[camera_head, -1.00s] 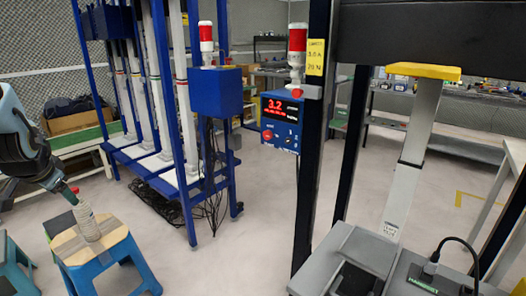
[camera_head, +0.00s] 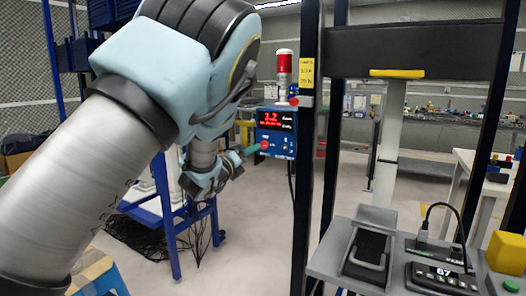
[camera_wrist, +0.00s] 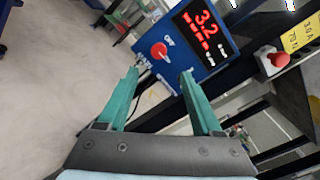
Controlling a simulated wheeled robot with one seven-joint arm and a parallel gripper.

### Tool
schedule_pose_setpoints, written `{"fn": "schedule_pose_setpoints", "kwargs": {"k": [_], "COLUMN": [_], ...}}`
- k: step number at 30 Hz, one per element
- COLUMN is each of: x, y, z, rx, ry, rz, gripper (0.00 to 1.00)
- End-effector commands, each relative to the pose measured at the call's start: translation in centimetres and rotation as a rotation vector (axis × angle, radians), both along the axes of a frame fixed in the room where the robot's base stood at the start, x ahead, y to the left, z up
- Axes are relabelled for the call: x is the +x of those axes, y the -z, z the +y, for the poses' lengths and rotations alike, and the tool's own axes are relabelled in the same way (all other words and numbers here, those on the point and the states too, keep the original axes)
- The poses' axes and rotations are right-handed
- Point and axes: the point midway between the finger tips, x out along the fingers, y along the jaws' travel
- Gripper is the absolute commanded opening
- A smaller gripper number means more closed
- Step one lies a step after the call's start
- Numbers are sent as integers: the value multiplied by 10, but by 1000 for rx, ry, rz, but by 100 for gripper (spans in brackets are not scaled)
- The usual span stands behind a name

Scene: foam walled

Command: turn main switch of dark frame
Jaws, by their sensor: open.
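A blue control box (camera_head: 277,130) with a red "3.2" display is mounted on the left post of the dark frame (camera_head: 418,50). It also shows close up in the wrist view (camera_wrist: 205,68). Its red rotary switch (camera_wrist: 159,51), beside an "OFF" label, is on the box face. My gripper (camera_wrist: 160,74) is open and empty, with its two teal fingers pointing at the switch, one toward each side of it. Whether the fingertips touch the box is not clear. In the head view my gripper (camera_head: 252,149) is just left of the box, and the switch is hard to make out there.
A red button (camera_wrist: 278,60) and a yellow label (camera_wrist: 302,35) are right of the box. A red-and-white signal lamp (camera_head: 285,68) stands above it. A grey bench with a keypad (camera_head: 442,278) is at lower right. A blue rack (camera_head: 162,195) is behind my arm.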

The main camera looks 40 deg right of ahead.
Motion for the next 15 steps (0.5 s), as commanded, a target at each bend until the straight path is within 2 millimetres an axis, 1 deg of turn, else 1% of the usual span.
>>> {"fn": "schedule_pose_setpoints", "kwargs": {"k": [9, 15], "x": [20, 30], "y": [-2, -1], "z": [-53, -80], "rx": [1, 0], "ry": [-2, -4], "rz": [3, 5], "gripper": [67, 67]}}
